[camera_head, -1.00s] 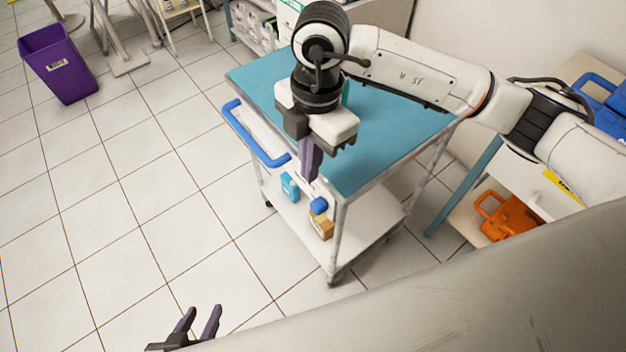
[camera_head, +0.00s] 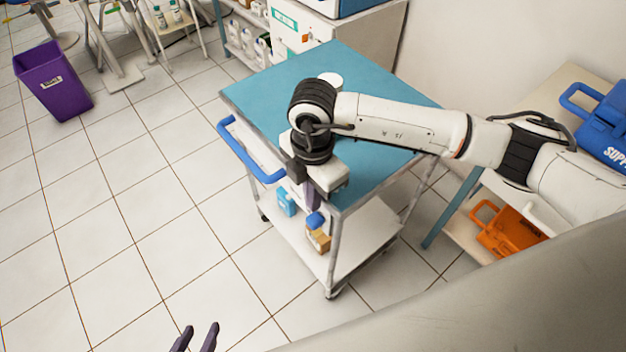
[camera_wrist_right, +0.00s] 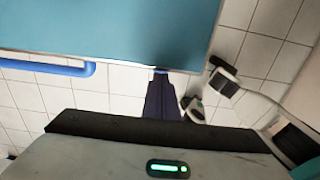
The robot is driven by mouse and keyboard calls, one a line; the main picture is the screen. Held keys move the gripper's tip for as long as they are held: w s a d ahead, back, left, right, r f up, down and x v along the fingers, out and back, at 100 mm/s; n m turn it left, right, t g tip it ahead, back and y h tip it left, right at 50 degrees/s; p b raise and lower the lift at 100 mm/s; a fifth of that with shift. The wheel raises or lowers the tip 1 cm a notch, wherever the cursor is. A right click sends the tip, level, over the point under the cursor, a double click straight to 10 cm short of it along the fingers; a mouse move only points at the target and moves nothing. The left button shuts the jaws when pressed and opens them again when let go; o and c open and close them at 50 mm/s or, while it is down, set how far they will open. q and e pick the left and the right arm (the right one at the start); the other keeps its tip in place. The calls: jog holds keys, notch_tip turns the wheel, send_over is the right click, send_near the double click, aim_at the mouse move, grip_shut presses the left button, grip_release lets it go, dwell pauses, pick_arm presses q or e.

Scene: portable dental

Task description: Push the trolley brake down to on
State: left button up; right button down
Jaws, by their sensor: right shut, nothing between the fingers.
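The trolley has a teal top (camera_head: 385,95), a white lower shelf (camera_head: 375,235) and a blue push handle (camera_head: 240,150) on its left side. A blue knob, apparently the end of the brake lever (camera_head: 315,220), sits below the top near the front corner. My right gripper (camera_head: 314,205) points down just above the knob, fingers shut and empty; whether they touch it I cannot tell. In the right wrist view the shut fingers (camera_wrist_right: 162,98) reach the trolley top's edge, with a sliver of blue at their tips. My left gripper (camera_head: 196,338) is low at the bottom edge, fingers apart.
A blue box (camera_head: 286,200) and an orange-brown box (camera_head: 318,240) stand on the lower shelf. A side table at right holds a blue case (camera_head: 600,120), with an orange case (camera_head: 508,232) below. A purple bin (camera_head: 52,80) stands far left. The floor left of the trolley is clear.

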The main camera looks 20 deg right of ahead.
aim_at(313, 219)
notch_tip(313, 219, down, 5)
jog(key=shift+f, duration=0.1)
pick_arm(q)
jog(key=shift+r, duration=0.1)
dwell(0.3)
